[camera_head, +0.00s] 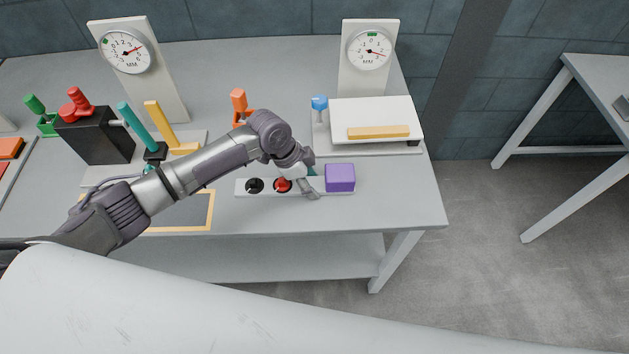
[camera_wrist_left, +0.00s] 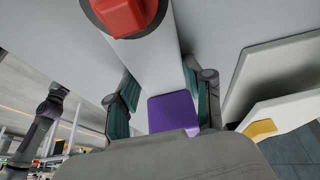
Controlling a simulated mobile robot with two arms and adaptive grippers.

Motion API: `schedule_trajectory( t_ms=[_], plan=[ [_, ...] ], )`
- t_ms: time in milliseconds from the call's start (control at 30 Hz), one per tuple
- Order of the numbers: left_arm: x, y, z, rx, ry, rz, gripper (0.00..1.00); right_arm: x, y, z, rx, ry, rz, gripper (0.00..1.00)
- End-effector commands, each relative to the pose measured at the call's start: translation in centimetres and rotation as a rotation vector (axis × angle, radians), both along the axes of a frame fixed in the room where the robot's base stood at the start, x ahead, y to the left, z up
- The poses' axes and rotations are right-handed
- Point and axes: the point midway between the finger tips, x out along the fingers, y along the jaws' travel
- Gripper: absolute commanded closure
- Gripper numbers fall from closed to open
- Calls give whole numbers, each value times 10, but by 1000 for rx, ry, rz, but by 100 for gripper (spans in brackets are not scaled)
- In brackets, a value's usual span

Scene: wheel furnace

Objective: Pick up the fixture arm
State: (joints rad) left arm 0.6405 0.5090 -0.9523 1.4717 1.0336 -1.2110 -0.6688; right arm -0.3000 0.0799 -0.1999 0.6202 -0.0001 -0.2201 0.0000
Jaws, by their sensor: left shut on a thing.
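The fixture arm appears to be the white flat bar (camera_head: 321,187) near the table's front edge. It has a purple block (camera_head: 340,178) at its right end and a red knob (camera_head: 283,185) and a black round part (camera_head: 255,186) to the left. My left gripper (camera_head: 308,181) is over the bar between the red knob and the purple block. In the left wrist view its teal-padded fingers (camera_wrist_left: 160,88) stand on both sides of the bar, close to the purple block (camera_wrist_left: 173,112), shut on it. I cannot tell whether the bar is raised. My right gripper is out of view.
Two dial gauges (camera_head: 126,52) (camera_head: 369,49) stand at the back. A white plate (camera_head: 375,113) with a yellow strip and a blue knob (camera_head: 320,102) lies behind the bar. A black block with red and teal handles (camera_head: 95,138) stands left. A yellow-edged dark panel (camera_head: 180,211) lies in front.

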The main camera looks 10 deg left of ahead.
Motion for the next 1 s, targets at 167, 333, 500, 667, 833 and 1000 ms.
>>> schedule_trajectory(
  t_ms=[167, 333, 500, 667, 833, 1000],
  plan=[
    [-2, 0, -2, 3, 5, -1, 97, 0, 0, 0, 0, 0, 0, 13],
    [-1, 0, -2, 1, 3, -1, 100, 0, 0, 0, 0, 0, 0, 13],
    [-2, 0, -1, 2, 4, -2, 100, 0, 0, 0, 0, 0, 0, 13],
    [-1, 0, 8, 1, 3, -2, 100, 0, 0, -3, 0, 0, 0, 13],
    [0, 0, 34, -1, -2, -2, 100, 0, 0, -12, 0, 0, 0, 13],
    [-10, -28, 59, -4, -3, -9, 100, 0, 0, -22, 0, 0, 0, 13]
  ],
)
